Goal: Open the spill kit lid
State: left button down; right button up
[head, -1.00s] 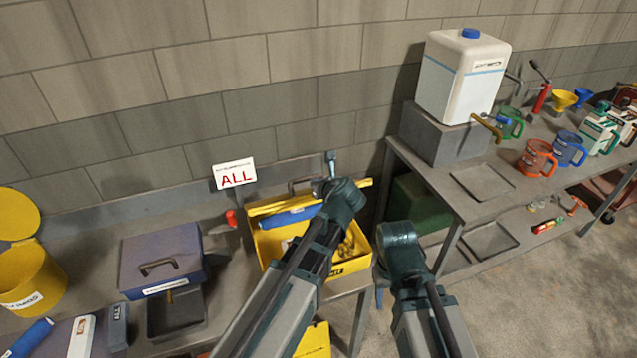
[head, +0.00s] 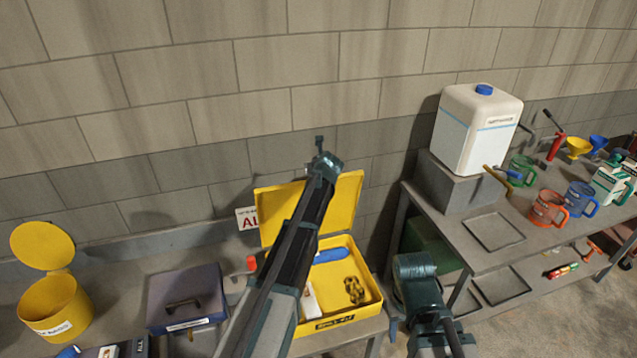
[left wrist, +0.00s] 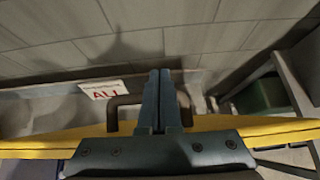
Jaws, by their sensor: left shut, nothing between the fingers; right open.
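The yellow spill kit box (head: 374,309) sits on the left bench with its lid (head: 345,200) standing up, open, at the back. Inside show a blue roll (head: 335,256), a white item and a dark and yellow bundle. My left arm crosses in front of the box and lid. My left gripper (head: 320,145) is shut and empty above the lid's upper edge. In the left wrist view its fingers (left wrist: 160,78) overlap the dark lid handle (left wrist: 116,110), beyond the lid's yellow edge; contact cannot be told. My right gripper (head: 392,329) is open, low right of the box, mostly hidden.
A grey-blue case (head: 187,290) and a yellow bin with raised lid (head: 57,305) stand left of the kit. An ALL sign (head: 246,219) is behind, partly hidden. Floor at lower right is clear.

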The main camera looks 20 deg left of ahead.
pick_arm(q)
jog(key=shift+w+a+f, duration=0.1)
jog(key=shift+w+a, duration=0.7)
jog(key=shift+w, duration=0.35)
jog(key=shift+w+a+f, duration=0.1)
jog(key=shift+w+a, duration=0.65)
jog(key=shift+w, duration=0.35)
jog(key=shift+r, duration=0.15)
